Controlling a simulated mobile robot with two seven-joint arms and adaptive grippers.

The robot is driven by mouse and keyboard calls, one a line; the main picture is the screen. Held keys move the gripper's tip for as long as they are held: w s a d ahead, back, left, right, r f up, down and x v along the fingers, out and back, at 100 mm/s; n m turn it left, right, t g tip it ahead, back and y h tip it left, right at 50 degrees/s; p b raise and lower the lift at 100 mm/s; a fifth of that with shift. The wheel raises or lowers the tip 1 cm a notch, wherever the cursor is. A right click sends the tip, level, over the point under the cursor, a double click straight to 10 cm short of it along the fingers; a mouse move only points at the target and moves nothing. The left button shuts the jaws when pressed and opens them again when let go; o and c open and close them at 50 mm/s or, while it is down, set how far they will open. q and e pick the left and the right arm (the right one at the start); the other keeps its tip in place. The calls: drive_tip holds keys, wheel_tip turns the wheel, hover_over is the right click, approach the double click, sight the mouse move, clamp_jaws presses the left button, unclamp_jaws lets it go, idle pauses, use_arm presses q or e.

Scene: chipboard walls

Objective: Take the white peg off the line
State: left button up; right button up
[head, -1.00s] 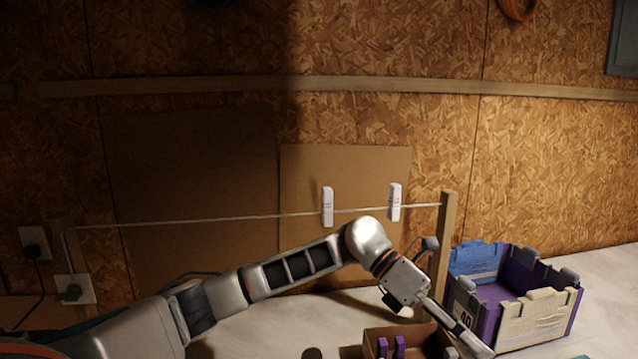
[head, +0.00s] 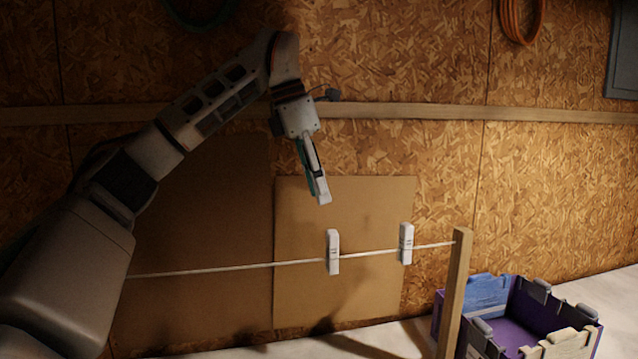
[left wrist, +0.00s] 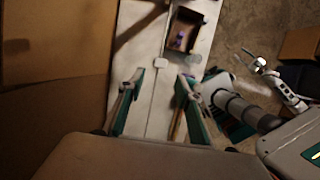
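Two white pegs are clipped upright on the thin line (head: 230,268) in the head view: a left peg (head: 333,252) near the middle and a right peg (head: 406,244) near the post. My left gripper (head: 321,196) points down just above the left peg, clear of it. In the left wrist view its two fingers (left wrist: 158,78) stand wide apart with nothing gripped. A small white piece (left wrist: 162,62) shows between and beyond the fingertips; I cannot tell which peg it is. An arm of mine shows at right in that view, but its gripper state is unclear.
A wooden post (head: 456,290) holds the line's right end. A purple crate (head: 510,335) with grey and blue parts stands right of it. Cardboard panels (head: 345,300) and the chipboard wall lie behind the line.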

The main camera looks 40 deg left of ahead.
sight(333, 231)
use_arm(q)
drive_tip(key=shift+x, duration=5.95)
drive_tip(key=shift+c, duration=0.4)
drive_tip(key=shift+r, duration=0.1)
clamp_jaws()
